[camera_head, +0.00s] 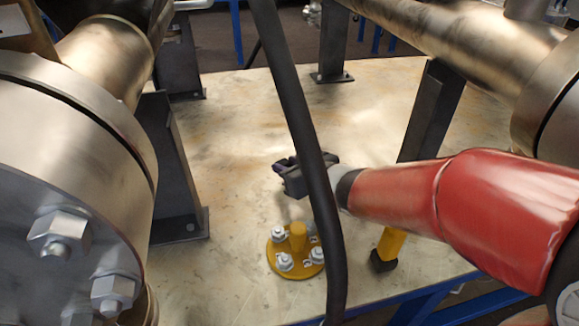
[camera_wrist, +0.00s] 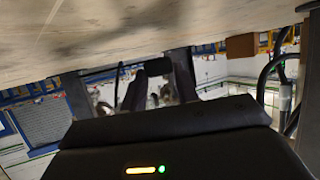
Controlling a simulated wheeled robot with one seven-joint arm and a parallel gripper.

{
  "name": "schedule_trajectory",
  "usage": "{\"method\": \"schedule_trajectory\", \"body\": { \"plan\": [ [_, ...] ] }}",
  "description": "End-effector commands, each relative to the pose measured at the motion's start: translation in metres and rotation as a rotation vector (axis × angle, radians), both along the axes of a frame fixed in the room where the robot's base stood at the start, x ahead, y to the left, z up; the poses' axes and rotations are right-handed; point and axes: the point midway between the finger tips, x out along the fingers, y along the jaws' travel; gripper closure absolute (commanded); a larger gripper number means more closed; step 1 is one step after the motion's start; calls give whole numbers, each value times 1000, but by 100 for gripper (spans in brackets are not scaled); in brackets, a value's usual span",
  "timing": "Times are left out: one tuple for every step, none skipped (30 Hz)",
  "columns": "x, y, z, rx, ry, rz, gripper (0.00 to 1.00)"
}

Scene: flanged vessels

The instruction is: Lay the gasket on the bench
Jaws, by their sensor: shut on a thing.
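My gripper (camera_head: 283,168) is dark and points left, low over the middle of the bench (camera_head: 235,115). In the wrist view its dark fingers (camera_wrist: 143,90) are near the middle of the picture, with the pale bench top (camera_wrist: 130,30) along the upper edge. The gripper is shut on a thin thing at its tips, taken to be the gasket. Only a small dark, purplish bit shows there in the head view, so its outline and tilt cannot be made out. I cannot tell whether it touches the bench.
A yellow round plate (camera_head: 276,262) with nuts and a post lies just in front of my gripper. A yellow piece with a black end (camera_head: 389,246) is at the front edge. Flanged vessels (camera_head: 60,150) (camera_head: 450,40) flank the bench on dark supports. Bare bench lies left and behind.

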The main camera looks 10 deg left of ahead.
Motion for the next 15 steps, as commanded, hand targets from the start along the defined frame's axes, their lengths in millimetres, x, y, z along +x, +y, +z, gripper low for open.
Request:
{"method": "schedule_trajectory", "body": {
  "plan": [
    [0,0,0,0,0,0,97],
    [0,0,-1,0,0,0,97],
    [0,0,-3,0,0,0,97],
    [0,0,-4,0,0,-1,97],
    [0,0,-5,0,0,-1,97],
    [0,0,-6,0,0,-1,97],
    [0,0,-7,0,0,-1,97],
    [0,0,-8,-1,0,-1,97],
    [0,0,-10,-1,0,-1,97],
    [0,0,-11,-2,1,-1,97],
    [0,0,-12,-3,1,-1,97],
    [0,-1,-14,-4,2,0,97],
    [0,-1,-15,-5,3,0,97],
    [-1,-1,-16,-6,4,0,97],
    [-1,-1,-16,-7,4,1,97]
  ]
}}
